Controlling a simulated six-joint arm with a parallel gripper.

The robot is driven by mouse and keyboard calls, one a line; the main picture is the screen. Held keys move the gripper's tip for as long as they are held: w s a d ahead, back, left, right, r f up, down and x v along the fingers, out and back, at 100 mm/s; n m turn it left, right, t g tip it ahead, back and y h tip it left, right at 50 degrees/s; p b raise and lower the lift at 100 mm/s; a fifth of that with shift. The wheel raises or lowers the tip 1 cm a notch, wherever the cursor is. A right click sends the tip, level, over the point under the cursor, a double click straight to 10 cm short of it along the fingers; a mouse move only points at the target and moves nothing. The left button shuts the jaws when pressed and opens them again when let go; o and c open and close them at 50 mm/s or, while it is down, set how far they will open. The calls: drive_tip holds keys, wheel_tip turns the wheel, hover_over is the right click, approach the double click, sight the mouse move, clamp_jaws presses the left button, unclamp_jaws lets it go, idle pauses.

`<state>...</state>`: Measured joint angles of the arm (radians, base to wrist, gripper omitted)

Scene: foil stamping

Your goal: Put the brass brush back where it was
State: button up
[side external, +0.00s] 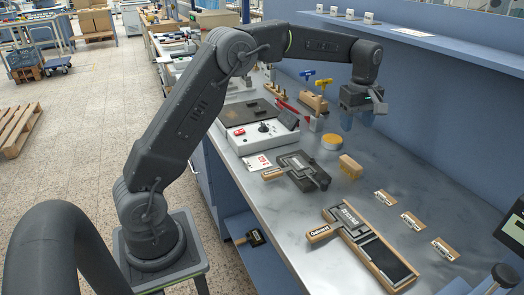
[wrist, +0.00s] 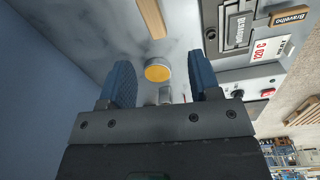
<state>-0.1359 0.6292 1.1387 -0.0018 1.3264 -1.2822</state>
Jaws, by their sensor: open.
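My gripper (side external: 358,121) is open and empty above the back of the steel bench. Its two blue fingers stand apart in the wrist view (wrist: 162,82). I cannot pick out the brass brush with certainty. A wooden block (side external: 350,167), possibly the brush, lies on the bench in front of and below my gripper. A wooden bar, probably the same block, shows at the top of the wrist view (wrist: 151,18). A round yellow-topped tin (side external: 331,142) sits just left of the block and appears between the fingertips in the wrist view (wrist: 158,70). Any bristles are not visible.
A white control box (side external: 262,137) and a type holder (side external: 304,170) stand to the left. A wooden rack (side external: 313,102) with coloured-handled tools is behind. A second type holder (side external: 345,220) lies on a wooden-edged tray in front.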

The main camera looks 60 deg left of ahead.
drive_tip(key=s+d+r+m+t, duration=0.1)
drive_tip(key=s+d+r+m, duration=0.1)
drive_tip(key=s+r+m, duration=0.45)
drive_tip(key=s+d+r+m+t, duration=0.1)
drive_tip(key=s+d+r, duration=0.2)
drive_tip(key=s, duration=0.7)
drive_tip(key=s+d+f+m+t, duration=0.1)
drive_tip(key=s+f+m, duration=0.2)
drive_tip(key=s, duration=0.5)
drive_tip(key=s+d+f+m+t, duration=0.1)
drive_tip(key=s+f+m+t, duration=0.1)
drive_tip(key=s+m, duration=0.3)
drive_tip(key=s, duration=0.4)
drive_tip(key=shift+d+f+m, duration=0.2)
drive_tip(key=shift+f+m, duration=0.15)
drive_tip(key=shift+f, duration=0.05)
drive_tip(key=shift+c, duration=0.5)
